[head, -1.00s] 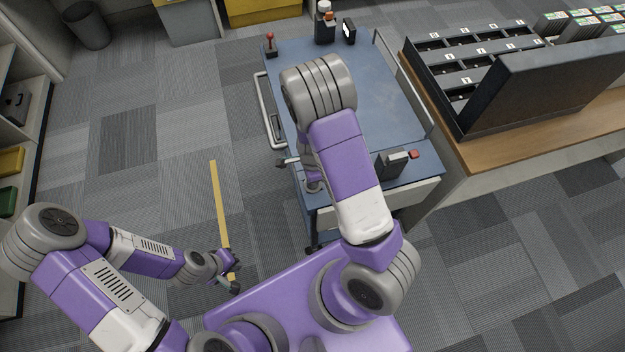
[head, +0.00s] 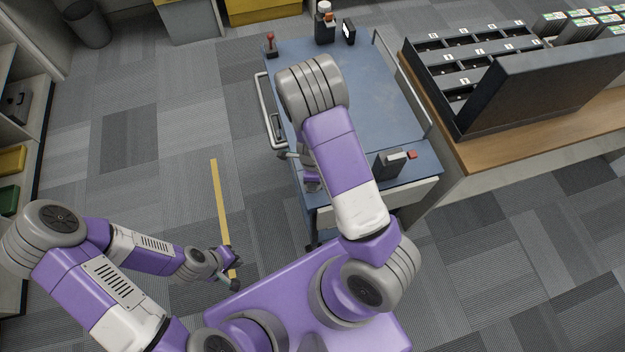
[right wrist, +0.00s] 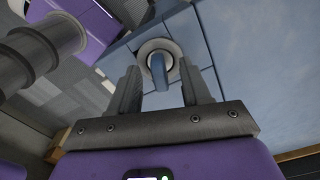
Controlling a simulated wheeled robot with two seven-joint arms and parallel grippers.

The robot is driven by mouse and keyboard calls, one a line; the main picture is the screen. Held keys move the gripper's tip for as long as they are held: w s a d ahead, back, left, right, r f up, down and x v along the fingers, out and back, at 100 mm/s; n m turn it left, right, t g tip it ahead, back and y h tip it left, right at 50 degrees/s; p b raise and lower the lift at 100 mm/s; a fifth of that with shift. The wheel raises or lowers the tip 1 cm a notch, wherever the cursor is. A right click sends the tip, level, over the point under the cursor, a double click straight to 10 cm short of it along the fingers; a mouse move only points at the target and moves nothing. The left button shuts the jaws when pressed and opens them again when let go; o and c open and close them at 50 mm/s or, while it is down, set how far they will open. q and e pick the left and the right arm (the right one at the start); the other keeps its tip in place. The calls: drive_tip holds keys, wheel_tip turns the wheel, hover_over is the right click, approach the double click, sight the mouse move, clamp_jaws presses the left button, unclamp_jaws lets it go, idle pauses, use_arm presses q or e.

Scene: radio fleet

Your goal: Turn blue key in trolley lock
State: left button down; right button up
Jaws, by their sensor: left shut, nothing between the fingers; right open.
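The blue key (right wrist: 158,72) stands out from a round pale lock (right wrist: 172,47) on the blue trolley in the right wrist view. My right gripper (right wrist: 160,85) is open, with one finger on each side of the key; I cannot tell whether either finger touches it. In the head view my right arm hides the key and lock, and most of the right gripper. The blue trolley (head: 365,85) stands ahead of me. My left gripper (head: 233,270) is shut and empty, low over the floor by a yellow strip, away from the trolley.
On the trolley are a black device with a red part (head: 390,163), a red-knobbed lever (head: 271,45) and dark containers (head: 325,25) at the back. A wooden counter (head: 510,145) with a black sorting rack (head: 480,65) stands close on the right. Floor left of the trolley is clear.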

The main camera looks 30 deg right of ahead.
wheel_tip(320, 180, up, 7)
drive_tip(key=shift+f+p, duration=0.2)
drive_tip(key=shift+p, duration=1)
drive_tip(key=shift+r, duration=0.5)
